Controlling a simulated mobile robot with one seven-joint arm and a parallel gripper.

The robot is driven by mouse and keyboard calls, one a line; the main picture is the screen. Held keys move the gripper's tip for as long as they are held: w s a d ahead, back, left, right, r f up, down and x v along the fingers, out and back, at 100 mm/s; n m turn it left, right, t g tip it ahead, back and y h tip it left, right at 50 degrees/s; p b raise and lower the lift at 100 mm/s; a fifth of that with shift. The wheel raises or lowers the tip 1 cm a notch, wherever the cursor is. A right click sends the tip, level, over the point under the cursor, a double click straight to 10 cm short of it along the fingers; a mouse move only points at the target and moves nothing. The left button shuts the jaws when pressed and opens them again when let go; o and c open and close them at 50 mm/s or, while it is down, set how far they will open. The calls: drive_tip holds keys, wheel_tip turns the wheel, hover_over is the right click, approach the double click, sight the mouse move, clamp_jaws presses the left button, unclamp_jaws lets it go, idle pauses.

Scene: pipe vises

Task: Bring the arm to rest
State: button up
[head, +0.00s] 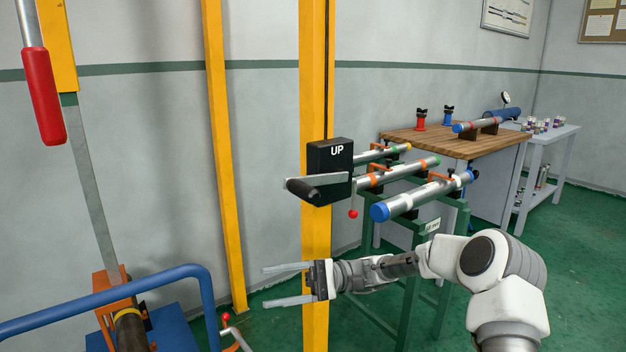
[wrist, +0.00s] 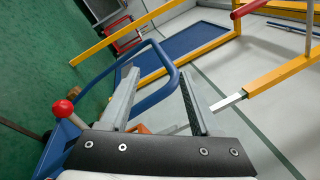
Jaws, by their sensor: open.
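My gripper (head: 288,284) is open and empty in the head view, its two fingers pointing left. It is in front of the yellow post (head: 314,245), below the black box marked UP (head: 330,157). My arm reaches in from the lower right and is bent at the elbow. In the wrist view, the two fingers of my gripper (wrist: 158,92) stand apart with nothing held between them. A blue tube rail (wrist: 155,62) shows beyond and between the fingers.
A blue rail (head: 120,300) and an orange vise (head: 112,285) are at lower left. A red-handled lever (head: 43,98) hangs at upper left. A green rack (head: 412,225) with several pipes stands behind my arm, near a wooden-topped bench (head: 455,143). Green floor (head: 585,260) is clear at right.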

drive_tip(key=s+d+n+t+h, duration=0.15)
drive_tip(key=s+t+h, duration=0.25)
drive_tip(key=s+h, duration=0.65)
drive_tip(key=s+d+r+t+h, duration=0.3)
drive_tip(key=s+d+t+h, duration=0.15)
drive_tip(key=s+d, duration=0.4)
drive_tip(key=s+d+r+t+h, duration=0.3)
drive_tip(key=s+d+t, duration=0.25)
drive_tip(key=d, duration=0.55)
wheel_tip(320, 180, up, 24)
drive_tip(key=p, duration=2.4)
drive_tip(key=shift+w+a, duration=0.1)
drive_tip(key=shift+a, duration=0.05)
